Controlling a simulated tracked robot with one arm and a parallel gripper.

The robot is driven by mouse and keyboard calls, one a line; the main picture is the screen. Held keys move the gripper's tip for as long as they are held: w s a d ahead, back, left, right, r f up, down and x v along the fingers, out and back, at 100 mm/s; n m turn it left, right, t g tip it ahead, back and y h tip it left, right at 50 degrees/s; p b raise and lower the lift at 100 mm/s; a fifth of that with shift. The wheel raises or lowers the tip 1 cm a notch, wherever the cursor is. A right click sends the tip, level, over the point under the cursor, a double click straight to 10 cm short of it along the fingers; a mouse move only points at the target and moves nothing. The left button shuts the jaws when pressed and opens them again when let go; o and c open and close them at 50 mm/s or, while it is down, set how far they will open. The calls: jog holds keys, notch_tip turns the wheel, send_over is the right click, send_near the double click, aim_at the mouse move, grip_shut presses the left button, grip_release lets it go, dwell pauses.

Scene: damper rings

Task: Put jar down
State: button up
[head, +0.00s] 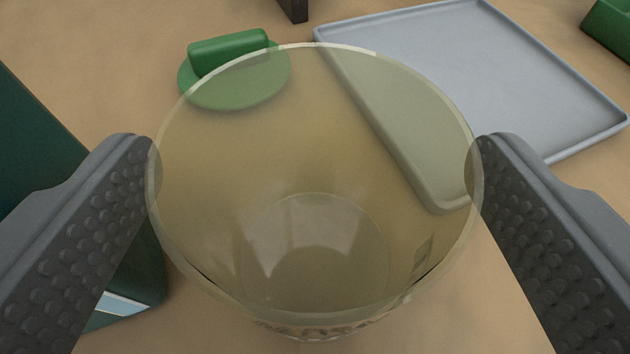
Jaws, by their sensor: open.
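The jar (315,215) is a clear, yellowish, open-topped vessel, seen from above in the middle of the head view. It looks empty and upright, with its base toward the tan table. My gripper (315,160) is open, with one dark studded finger on each side of the jar's rim. The fingertips are close to the rim at left and right; whether they touch it I cannot tell. The jar's underside is hidden.
A green round lid with a bar handle (228,52) lies behind the jar. A grey tray (480,70) lies at the back right. A dark green box (50,160) stands at left. A green object (610,28) and a dark post (294,8) show at the far edge.

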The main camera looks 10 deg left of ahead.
jog(key=v, duration=1)
jog(key=shift+s+f+p, duration=0.3)
jog(key=shift+s, duration=0.05)
jog(key=shift+a, duration=0.1)
